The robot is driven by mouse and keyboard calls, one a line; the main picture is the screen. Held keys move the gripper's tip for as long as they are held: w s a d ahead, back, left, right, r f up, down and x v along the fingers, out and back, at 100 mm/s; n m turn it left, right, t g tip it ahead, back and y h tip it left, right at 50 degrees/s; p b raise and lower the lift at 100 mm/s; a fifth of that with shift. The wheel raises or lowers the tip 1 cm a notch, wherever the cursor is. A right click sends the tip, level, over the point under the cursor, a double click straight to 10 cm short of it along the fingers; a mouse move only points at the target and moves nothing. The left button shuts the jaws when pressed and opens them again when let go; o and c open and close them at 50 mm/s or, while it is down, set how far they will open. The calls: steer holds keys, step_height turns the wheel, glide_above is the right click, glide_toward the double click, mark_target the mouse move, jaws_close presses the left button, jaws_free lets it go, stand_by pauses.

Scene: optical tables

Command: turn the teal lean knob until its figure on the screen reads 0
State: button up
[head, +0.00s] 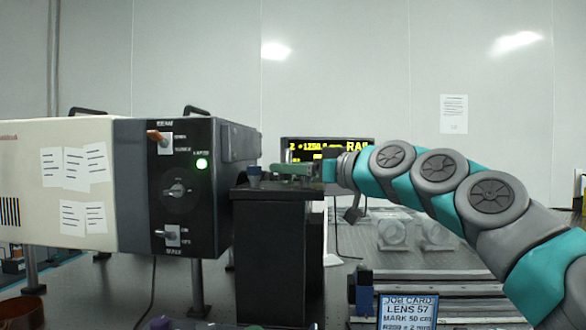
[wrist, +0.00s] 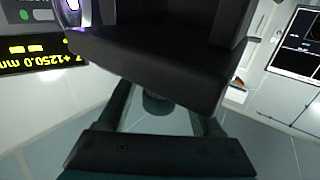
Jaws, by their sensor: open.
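My gripper (head: 282,170) is over the top of a black stand (head: 268,255) at the middle of the head view, its fingers pointing left. A small blue-grey knob-like piece (head: 254,176) is just left of the fingertips; I cannot tell whether it is the teal lean knob. In the wrist view the two dark fingers (wrist: 162,105) are apart, with their tips hidden behind a black block (wrist: 150,62). A small dark round thing (wrist: 156,104) shows between them. The screen (head: 303,150) reads about +1250.0 mm on one line; my arm hides part of it and no lean figure is readable.
A job card (head: 408,311) reads LENS 57, MARK 50. Grey mounts (head: 392,234) stand on the table behind my arm. Two rounded tops show at the bottom edge.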

steer(key=shift+d, duration=0.1)
steer(key=b+v, duration=0.1)
steer(key=v, duration=0.6)
steer(key=shift+s+d, duration=0.15)
steer(key=shift+s, duration=0.1)
